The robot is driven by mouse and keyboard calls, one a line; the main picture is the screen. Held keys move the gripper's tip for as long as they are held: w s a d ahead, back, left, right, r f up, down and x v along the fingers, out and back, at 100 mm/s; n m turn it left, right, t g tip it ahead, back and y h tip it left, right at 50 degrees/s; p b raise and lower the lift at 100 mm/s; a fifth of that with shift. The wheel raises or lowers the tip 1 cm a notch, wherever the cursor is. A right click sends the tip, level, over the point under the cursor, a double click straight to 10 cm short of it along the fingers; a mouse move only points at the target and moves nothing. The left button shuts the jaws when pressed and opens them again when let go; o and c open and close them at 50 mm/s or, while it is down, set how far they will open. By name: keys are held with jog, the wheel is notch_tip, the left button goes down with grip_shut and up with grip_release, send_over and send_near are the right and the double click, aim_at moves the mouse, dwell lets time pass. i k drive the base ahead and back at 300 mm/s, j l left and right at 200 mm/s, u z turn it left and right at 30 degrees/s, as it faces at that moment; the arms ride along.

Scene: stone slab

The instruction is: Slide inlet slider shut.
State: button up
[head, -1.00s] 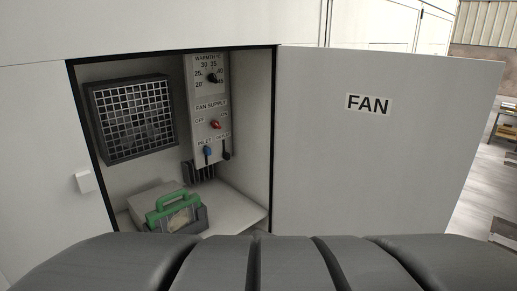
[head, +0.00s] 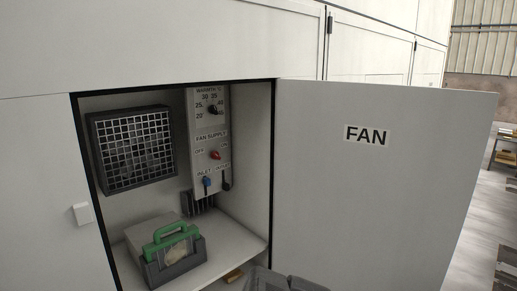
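The inlet slider (head: 206,182) has a small blue knob. It sits just under the INLET label, low on the light grey control panel (head: 195,150) inside the open cabinet. A black outlet slider (head: 226,182) is right beside it. The slot is too small to tell how far the inlet slider stands open or shut. My gripper does not show in the head view. Only a dark grey part of my arm shows at the bottom edge, well below the sliders.
A red fan switch (head: 215,155) and black warmth knob (head: 213,109) are above the sliders. A square fan grille (head: 134,150) is to the left. The FAN door (head: 385,185) is open to the right.

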aim_at(207, 181)
jog(key=i+j+z, duration=0.25)
jog(key=i+j, duration=0.55)
jog(key=k+j, duration=0.05)
